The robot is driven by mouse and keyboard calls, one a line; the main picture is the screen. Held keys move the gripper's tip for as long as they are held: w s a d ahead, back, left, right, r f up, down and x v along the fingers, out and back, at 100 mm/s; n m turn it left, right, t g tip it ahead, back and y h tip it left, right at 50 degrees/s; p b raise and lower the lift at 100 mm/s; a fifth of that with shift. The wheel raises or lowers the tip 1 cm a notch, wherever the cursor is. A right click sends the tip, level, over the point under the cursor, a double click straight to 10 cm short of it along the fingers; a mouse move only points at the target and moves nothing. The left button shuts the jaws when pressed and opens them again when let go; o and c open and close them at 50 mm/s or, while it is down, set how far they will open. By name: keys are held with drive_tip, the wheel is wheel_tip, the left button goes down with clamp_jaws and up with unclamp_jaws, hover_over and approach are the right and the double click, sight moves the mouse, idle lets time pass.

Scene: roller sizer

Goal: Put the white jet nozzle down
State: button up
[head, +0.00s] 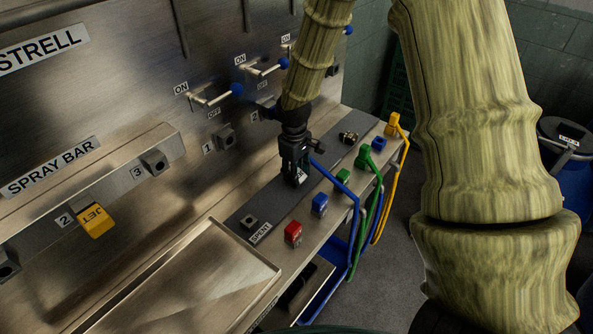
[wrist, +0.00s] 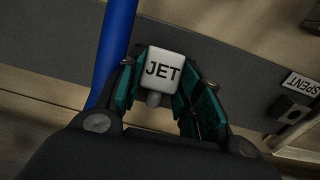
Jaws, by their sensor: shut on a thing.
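The white jet nozzle (wrist: 163,69), a small white block marked JET, sits between the fingers of my gripper (wrist: 160,90) in the wrist view. In the head view my gripper (head: 296,168) points down over the dark strip (head: 241,219) on the steel ledge, and only a bit of the white nozzle (head: 301,176) shows at its tips. The fingers are shut on the nozzle. I cannot tell whether its underside touches the strip. The SPENT label (head: 261,233) lies on the ledge, nearer the camera than my gripper.
Red (head: 293,233), blue (head: 320,204) and green (head: 343,177) blocks stand along the ledge's front. A blue hose (head: 353,215) runs close by my gripper. A yellow JET nozzle (head: 96,221) is on the spray bar at 2. A steel tray (head: 262,266) lies at the front.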

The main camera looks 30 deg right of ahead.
drive_tip(key=o, duration=0.9)
drive_tip(key=shift+o, duration=0.2)
wheel_tip(320, 180, up, 12)
drive_tip(key=b, duration=0.3)
drive_tip(key=shift+a+r, duration=0.15)
drive_tip(key=shift+a, duration=0.15)
drive_tip(key=shift+s, duration=0.1)
